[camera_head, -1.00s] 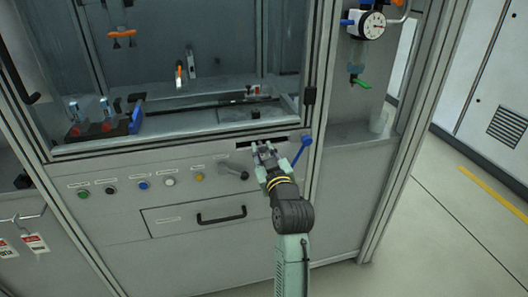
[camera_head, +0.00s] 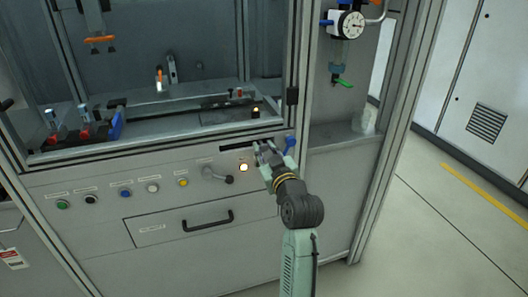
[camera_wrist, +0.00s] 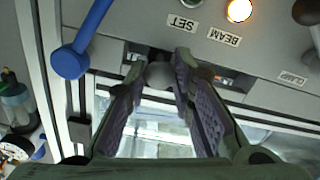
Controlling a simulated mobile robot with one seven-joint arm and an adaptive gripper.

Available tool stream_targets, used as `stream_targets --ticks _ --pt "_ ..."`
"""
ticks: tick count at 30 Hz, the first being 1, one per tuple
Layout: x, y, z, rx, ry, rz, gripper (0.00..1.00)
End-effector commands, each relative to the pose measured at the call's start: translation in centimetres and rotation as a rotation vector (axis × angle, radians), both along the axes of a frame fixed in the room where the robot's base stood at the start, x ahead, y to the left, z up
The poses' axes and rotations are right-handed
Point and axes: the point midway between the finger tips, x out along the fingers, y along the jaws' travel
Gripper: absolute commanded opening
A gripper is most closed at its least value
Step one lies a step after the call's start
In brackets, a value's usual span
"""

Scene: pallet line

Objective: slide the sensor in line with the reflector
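The front panel has a dark horizontal slot (camera_head: 240,145) under the window. My gripper (camera_head: 266,150) is at the slot's right part. In the wrist view my gripper (camera_wrist: 160,78) has its two fingers on either side of a rounded grey piece, which I take for the sensor's grip (camera_wrist: 161,74); they appear to touch it on both sides. The rest of the sensor is hidden. The lamp labelled BEAM (camera_wrist: 239,10) glows amber, and it also shows lit in the head view (camera_head: 244,167). I cannot make out the reflector for certain.
A blue lever (camera_wrist: 75,58) stands close beside my gripper; it also shows in the head view (camera_head: 290,144). A black-handled clamp (camera_head: 218,175) is left of the lamp. Several buttons and a drawer (camera_head: 190,228) are on the panel. The floor at right (camera_head: 430,225) is clear.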

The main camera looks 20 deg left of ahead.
Motion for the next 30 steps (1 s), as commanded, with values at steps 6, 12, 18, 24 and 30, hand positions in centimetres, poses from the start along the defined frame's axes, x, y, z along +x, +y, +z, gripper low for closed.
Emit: stream_targets --ticks 6,12,18,24,30 --pt "0.0 0.0 0.0 0.0 0.0 0.0 0.38" --pt "0.0 0.0 0.0 0.001 -0.001 -0.001 0.42" --pt "-0.2 -0.1 0.0 0.0 0.0 -0.001 0.42" --pt "-2.4 -1.7 0.0 0.0 -0.001 -0.003 0.42" --pt "-6.1 -4.2 0.0 0.001 0.0 -0.004 0.42"
